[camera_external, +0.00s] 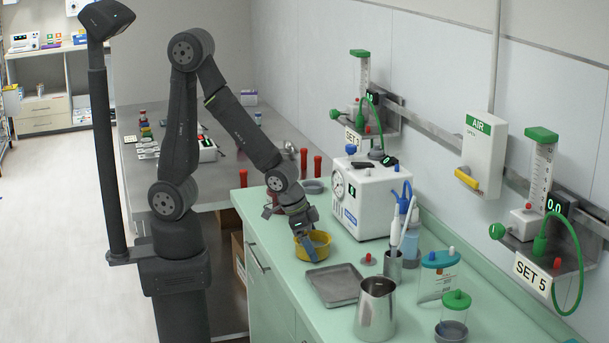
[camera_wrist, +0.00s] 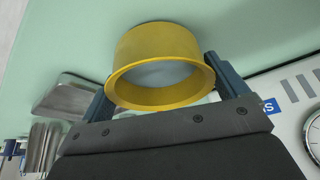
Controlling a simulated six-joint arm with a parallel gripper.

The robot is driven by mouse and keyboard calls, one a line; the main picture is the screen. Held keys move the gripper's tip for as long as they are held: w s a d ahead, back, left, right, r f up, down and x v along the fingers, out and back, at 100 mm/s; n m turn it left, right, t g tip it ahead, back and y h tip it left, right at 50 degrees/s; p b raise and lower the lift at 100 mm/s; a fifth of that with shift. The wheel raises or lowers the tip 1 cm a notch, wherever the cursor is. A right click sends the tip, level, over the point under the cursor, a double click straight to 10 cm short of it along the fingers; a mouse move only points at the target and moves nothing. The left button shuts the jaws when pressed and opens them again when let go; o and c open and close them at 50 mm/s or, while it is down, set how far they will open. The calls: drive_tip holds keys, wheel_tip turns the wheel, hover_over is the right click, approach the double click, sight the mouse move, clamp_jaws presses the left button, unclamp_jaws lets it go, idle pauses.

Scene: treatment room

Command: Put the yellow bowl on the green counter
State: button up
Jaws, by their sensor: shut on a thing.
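The yellow bowl (camera_external: 313,246) is at the green counter (camera_external: 408,303), near its front edge and behind the grey tray in the external view. My gripper (camera_external: 303,233) reaches down to it from above. In the wrist view the yellow bowl (camera_wrist: 160,66) sits between the two fingers of my gripper (camera_wrist: 165,88), which are shut on its sides. The green counter (camera_wrist: 75,40) shows behind the bowl. Whether the bowl touches the counter or hangs just above it, I cannot tell.
A grey tray (camera_external: 333,285) lies close to the bowl. A steel jug (camera_external: 375,310), a tool cup (camera_external: 389,270) and a lidded jar (camera_external: 453,318) stand nearer the camera. A white machine (camera_external: 365,196) stands behind, near the wall. Red-topped items (camera_external: 304,163) are at the far end.

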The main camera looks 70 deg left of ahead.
drive_tip(key=shift+f, duration=0.1)
drive_tip(key=o, duration=0.7)
drive_tip(key=shift+s+r, duration=0.1)
drive_tip(key=shift+r, duration=0.4)
drive_tip(key=v, duration=1.1)
drive_tip(key=shift+x, duration=6.05)
